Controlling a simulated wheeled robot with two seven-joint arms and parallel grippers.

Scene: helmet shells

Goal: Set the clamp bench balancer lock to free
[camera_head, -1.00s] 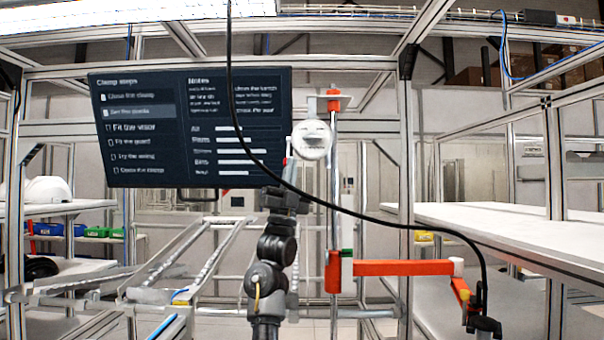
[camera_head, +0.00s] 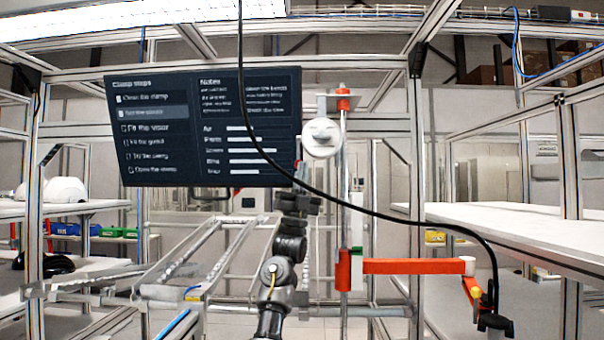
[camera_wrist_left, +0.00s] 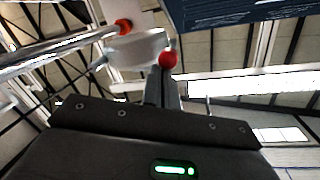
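The balancer (camera_head: 322,138) is a round white housing on an upright post, just right of the dark screen. A small red knob (camera_head: 298,166) shows at its lower left. In the left wrist view the white housing (camera_wrist_left: 138,47) is ahead, with the red ball-shaped knob (camera_wrist_left: 168,59) in front of it. My left gripper (camera_head: 301,177) is below and left of the housing, pointing up. Its narrow fingers (camera_wrist_left: 162,80) look closed together, with their tips close to the knob; I cannot tell whether they touch. My right gripper is out of view.
The dark screen (camera_head: 205,128) hangs behind my left gripper. A black cable (camera_head: 370,213) droops across the front. An orange arm (camera_head: 415,266) extends right from the post. A white table (camera_head: 520,225) stands at right; metal frame bars surround the area.

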